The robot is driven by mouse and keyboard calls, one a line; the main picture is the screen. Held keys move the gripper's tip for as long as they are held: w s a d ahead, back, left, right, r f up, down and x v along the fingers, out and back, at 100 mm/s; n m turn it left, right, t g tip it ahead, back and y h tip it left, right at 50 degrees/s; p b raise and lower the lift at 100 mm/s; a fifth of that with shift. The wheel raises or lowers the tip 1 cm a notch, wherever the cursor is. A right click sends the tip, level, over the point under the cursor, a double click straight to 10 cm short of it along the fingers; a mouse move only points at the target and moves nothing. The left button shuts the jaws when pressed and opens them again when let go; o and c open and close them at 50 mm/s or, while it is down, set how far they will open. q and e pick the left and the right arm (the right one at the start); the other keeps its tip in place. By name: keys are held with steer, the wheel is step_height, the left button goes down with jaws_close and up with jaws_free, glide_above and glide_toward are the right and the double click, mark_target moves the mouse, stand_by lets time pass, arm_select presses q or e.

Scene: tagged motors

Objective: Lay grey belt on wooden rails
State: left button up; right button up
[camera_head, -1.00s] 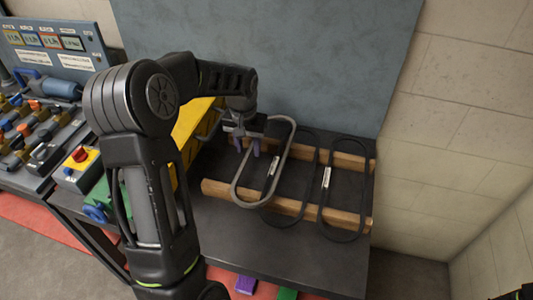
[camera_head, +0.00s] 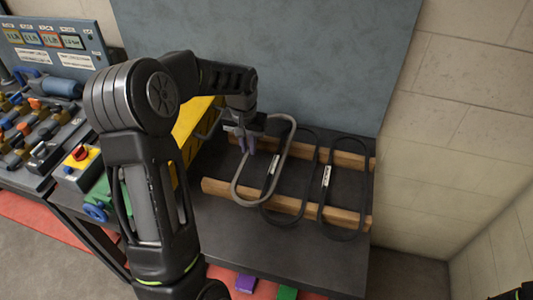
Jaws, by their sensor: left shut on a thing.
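The grey belt (camera_head: 239,193) is a long oval loop at the left part of the two wooden rails (camera_head: 230,190). My left gripper (camera_head: 248,148) is shut on the grey belt at its left side. The belt spans over both rails, its near end reaching past the front rail. I cannot tell whether it touches the rails. It overlaps the edge of the neighbouring black belt (camera_head: 283,219). My right gripper is not in view.
Another black belt (camera_head: 344,236) lies across the rails at the right. The dark table (camera_head: 285,250) is bare in front. A blue-grey panel (camera_head: 290,60) stands behind.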

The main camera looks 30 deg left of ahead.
arm_select(q)
jaws_close()
step_height(320, 180, up, 10)
steer(key=shift+b, duration=0.4)
stand_by(0.3)
stand_by(0.6)
